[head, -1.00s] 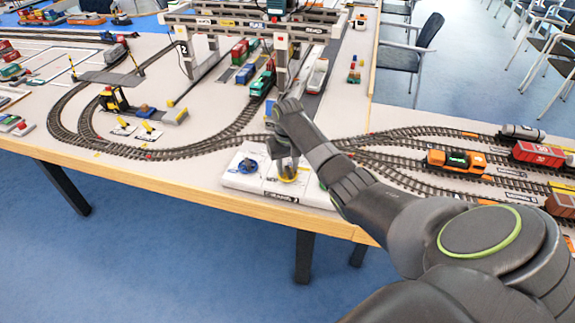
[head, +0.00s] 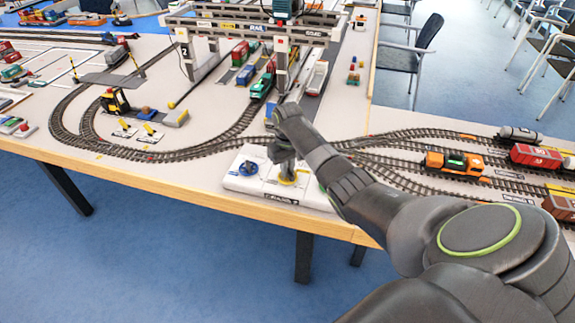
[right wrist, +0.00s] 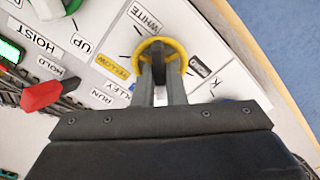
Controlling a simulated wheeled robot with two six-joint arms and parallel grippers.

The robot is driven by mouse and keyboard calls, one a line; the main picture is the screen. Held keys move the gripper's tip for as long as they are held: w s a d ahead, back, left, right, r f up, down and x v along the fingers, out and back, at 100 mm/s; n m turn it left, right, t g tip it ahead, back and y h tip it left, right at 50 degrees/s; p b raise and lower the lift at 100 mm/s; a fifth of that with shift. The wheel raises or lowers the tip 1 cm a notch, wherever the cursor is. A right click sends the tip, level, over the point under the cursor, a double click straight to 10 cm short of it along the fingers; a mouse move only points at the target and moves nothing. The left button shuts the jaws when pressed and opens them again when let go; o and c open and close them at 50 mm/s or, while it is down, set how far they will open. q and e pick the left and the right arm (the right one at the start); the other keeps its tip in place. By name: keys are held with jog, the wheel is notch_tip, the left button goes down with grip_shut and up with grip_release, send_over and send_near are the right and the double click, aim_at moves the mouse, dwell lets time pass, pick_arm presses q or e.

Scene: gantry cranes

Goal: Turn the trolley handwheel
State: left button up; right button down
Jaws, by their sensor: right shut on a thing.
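The yellow trolley handwheel (head: 290,181) sits on a white control panel (head: 236,184) at the table's front edge. In the right wrist view its yellow rim (right wrist: 181,52) shows around the fingertips, beside labels reading WHITE and YELLOW. My right gripper (right wrist: 159,72) points down at the wheel from above and is shut on it near its middle. The fingers hide part of the hub. In the head view my right gripper (head: 287,172) is small and partly covers the wheel. My left gripper is not in view.
A red lever (right wrist: 42,95) lies near the HOLD and RUN labels. Model tracks (head: 150,152) and the gantry crane (head: 255,28) lie behind. An orange locomotive (head: 453,162) stands to the right.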

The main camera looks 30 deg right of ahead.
jog(key=n+p, duration=0.1)
jog(key=n, duration=0.1)
jog(key=shift+r+n+p, duration=0.25)
jog(key=shift+n+p, duration=0.1)
jog(key=shift+n, duration=0.05)
jog(key=n+p, duration=0.1)
jog(key=n, duration=0.1)
jog(key=shift+n, duration=0.3)
jog(key=n+p, duration=0.1)
jog(key=n, duration=0.2)
jog(key=shift+f, duration=0.1)
jog(key=shift+a+n+p, duration=0.1)
jog(key=shift+n+p, duration=0.25)
jog(key=shift+n, duration=1.45)
jog(key=c, duration=1.5)
grip_release()
jog(key=shift+f, duration=0.1)
jog(key=shift+r, duration=0.55)
notch_tip(320, 180, up, 16)
jog(key=shift+r+b, duration=0.2)
jog(key=shift+b, duration=0.35)
